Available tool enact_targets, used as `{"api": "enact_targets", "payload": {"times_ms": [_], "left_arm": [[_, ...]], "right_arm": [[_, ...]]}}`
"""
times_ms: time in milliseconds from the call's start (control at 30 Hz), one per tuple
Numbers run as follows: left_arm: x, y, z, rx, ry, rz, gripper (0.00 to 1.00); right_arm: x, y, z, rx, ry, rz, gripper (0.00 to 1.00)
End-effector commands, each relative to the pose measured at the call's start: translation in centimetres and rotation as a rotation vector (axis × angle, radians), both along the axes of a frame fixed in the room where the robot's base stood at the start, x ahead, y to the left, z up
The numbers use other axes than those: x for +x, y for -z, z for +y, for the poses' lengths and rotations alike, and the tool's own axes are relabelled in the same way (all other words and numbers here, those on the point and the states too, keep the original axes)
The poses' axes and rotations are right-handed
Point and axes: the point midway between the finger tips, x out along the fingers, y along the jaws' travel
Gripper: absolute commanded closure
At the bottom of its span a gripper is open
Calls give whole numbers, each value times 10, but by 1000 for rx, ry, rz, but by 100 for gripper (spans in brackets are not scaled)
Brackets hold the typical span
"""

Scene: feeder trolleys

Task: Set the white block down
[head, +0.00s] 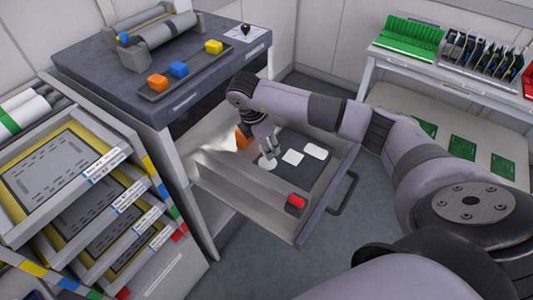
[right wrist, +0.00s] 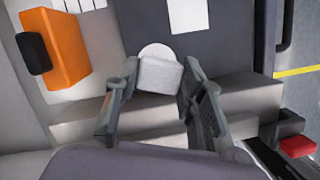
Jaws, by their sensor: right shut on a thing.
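My right gripper (head: 268,153) points down into an open drawer (head: 236,203) of the dark-topped trolley. In the right wrist view its fingers (right wrist: 160,76) are shut on a white block (right wrist: 158,77). The block is over or near a white round patch (head: 266,163) on a dark mat (head: 283,172) in the drawer. In the right wrist view the round patch (right wrist: 156,49) shows just past the block. I cannot tell whether the block touches the mat. A white square patch (head: 292,157) and a white rounded patch (head: 314,151) lie to the right. My left gripper is out of view.
An orange thing (head: 243,137) stands in the drawer's back left. A tray (head: 190,80) with coloured blocks lies on the trolley top. A rack of panels (head: 80,190) stands left.

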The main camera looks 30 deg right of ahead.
Motion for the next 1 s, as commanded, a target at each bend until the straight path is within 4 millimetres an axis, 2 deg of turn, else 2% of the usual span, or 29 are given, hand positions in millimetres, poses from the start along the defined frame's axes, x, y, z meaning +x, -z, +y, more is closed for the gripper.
{"api": "enact_targets", "payload": {"times_ms": [33, 133, 300, 400, 733, 767, 1000], "left_arm": [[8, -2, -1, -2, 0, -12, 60], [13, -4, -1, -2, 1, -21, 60], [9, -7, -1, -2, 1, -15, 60], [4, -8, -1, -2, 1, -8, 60], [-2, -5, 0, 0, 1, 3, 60], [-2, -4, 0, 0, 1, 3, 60], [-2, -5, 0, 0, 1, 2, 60]], "right_arm": [[0, 3, 0, 0, 0, 1, 97], [-1, 12, 1, 0, -1, 2, 97], [-1, 38, 0, 0, 0, 3, 97], [0, 46, 0, -1, -1, 0, 97], [0, 50, 0, 0, -1, -1, 97], [0, 50, 0, 0, -1, -1, 63], [0, 49, 0, 0, -1, -1, 47]]}}
